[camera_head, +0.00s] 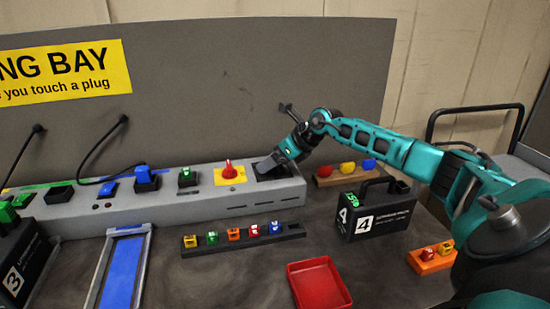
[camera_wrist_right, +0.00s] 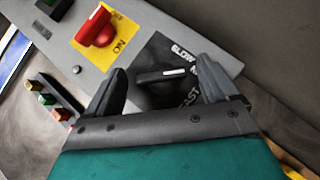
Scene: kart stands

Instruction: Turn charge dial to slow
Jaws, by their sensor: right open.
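The charge dial (camera_wrist_right: 160,77) is a black knob on a dark plate, with a white mark toward its right end in the right wrist view. The plate carries the words SLOW (camera_wrist_right: 182,52) above, a partly covered label starting with M at the right, and FAST (camera_wrist_right: 190,98) below. The white mark points right, roughly toward the M label. My right gripper (camera_wrist_right: 161,66) is open, with one finger on each side of the knob and visible gaps to it. In the head view my right gripper (camera_head: 270,164) hides the knob at the console's right end. My left gripper is not in view.
A red switch (camera_head: 228,169) on a yellow ON plate sits just left of the dial on the grey console (camera_head: 210,207). Black case 4 (camera_head: 380,219), a red tray (camera_head: 318,284) and a rack of coloured pieces (camera_head: 290,229) stand in front.

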